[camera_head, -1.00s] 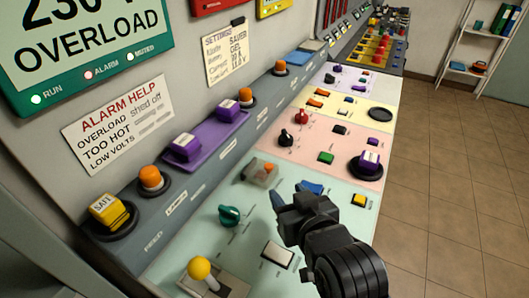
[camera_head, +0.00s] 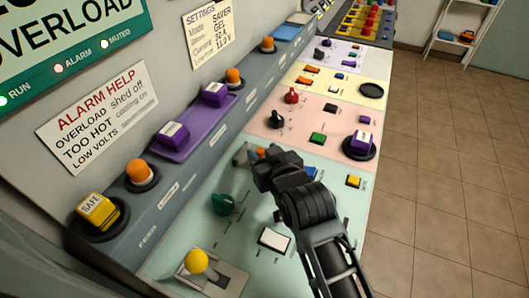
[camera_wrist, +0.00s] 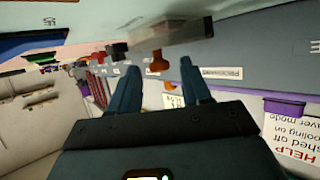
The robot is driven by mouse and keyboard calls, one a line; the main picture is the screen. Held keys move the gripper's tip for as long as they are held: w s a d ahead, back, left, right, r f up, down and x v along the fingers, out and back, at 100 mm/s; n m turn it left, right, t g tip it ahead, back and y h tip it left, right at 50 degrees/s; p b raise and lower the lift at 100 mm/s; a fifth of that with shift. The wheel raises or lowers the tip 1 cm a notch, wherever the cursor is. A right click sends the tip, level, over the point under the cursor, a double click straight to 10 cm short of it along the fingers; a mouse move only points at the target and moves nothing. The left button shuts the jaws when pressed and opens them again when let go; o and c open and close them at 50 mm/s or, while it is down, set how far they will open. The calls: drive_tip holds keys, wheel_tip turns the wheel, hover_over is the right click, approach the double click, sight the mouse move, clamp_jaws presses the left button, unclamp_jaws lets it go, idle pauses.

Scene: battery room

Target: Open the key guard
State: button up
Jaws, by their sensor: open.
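The key guard (camera_head: 241,154) is a small greyish see-through cover on the pale green panel, beside an orange part (camera_head: 262,152). My gripper (camera_head: 264,170) is right at it in the head view and partly hides it. In the wrist view the guard looks like a translucent grey slab (camera_wrist: 175,38), just beyond the fingertips. I cannot tell whether a finger touches the guard.
A green knob (camera_head: 223,203), a white button (camera_head: 273,239) and a yellow-topped lever (camera_head: 196,262) are on the same panel. Orange lamps and purple blocks (camera_head: 173,134) line the grey ledge behind. The tiled floor (camera_head: 450,170) at right is clear.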

clamp_jaws()
idle(0.4)
